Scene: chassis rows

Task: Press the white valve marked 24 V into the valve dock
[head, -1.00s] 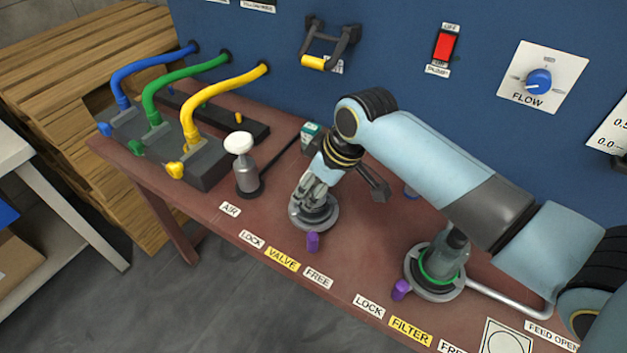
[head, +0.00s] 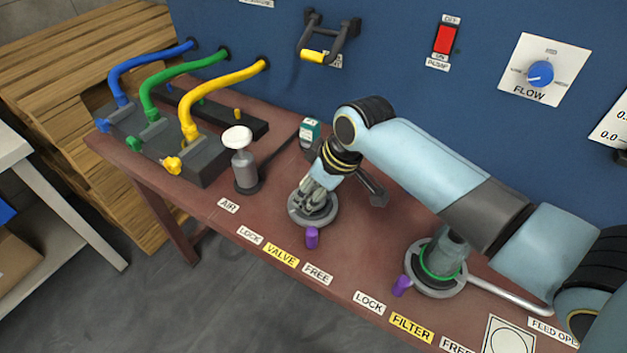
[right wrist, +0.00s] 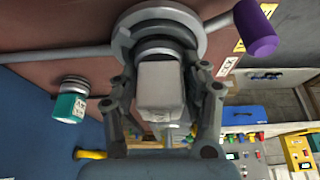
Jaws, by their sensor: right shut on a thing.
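My right gripper (head: 318,201) points down over the valve dock (head: 296,217), a grey ring with a purple lever (head: 312,237) at its front. In the right wrist view my right gripper (right wrist: 165,108) is shut on a pale grey-white block-like valve (right wrist: 160,88), one finger on each side. Its far end lies at the middle of the dock ring (right wrist: 193,22). I cannot tell how deep it sits. No 24 V mark shows on it. The purple lever (right wrist: 256,28) stands out to the right there. My left gripper is not in view.
A teal-and-white part (head: 309,132) stands behind the dock, near the blue wall. A white-topped air bottle (head: 240,160) stands left of the dock. The filter (head: 441,260) in its own ring stands to the right, beneath my right arm. The table front near the labels is clear.

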